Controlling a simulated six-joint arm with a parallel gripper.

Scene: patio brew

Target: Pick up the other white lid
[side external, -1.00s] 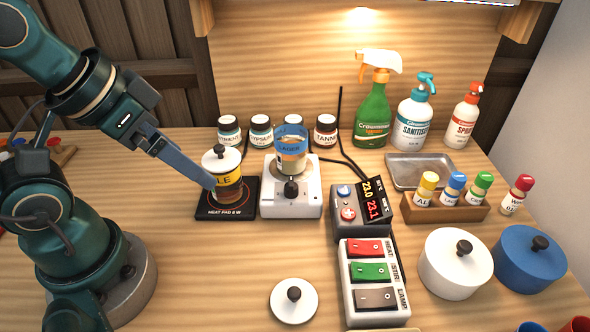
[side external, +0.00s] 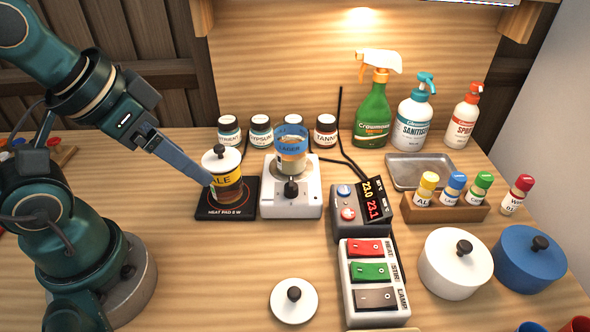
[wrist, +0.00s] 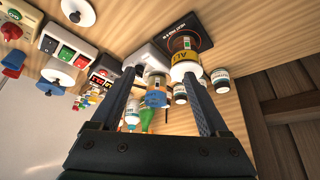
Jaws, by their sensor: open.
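One white lid with a black knob (side external: 294,301) lies on the bare table at the front; it also shows at the top of the wrist view (wrist: 79,12). Another white lid (side external: 220,159) sits on the yellow-labelled ALE jar (side external: 231,190), which stands on the black heat pad (side external: 240,212). My gripper (side external: 211,187) is open and empty, its fingertips by the left side of the ALE jar in the side view. In the wrist view, the right finger overlaps the jar. I cannot tell whether it touches.
The blue-labelled LAGER jar (side external: 291,158) stands uncovered on the white stirrer (side external: 306,205). A switch box (side external: 373,290) is right of the loose lid, with a white pot (side external: 455,278) farther right. Bare table lies left of the loose lid.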

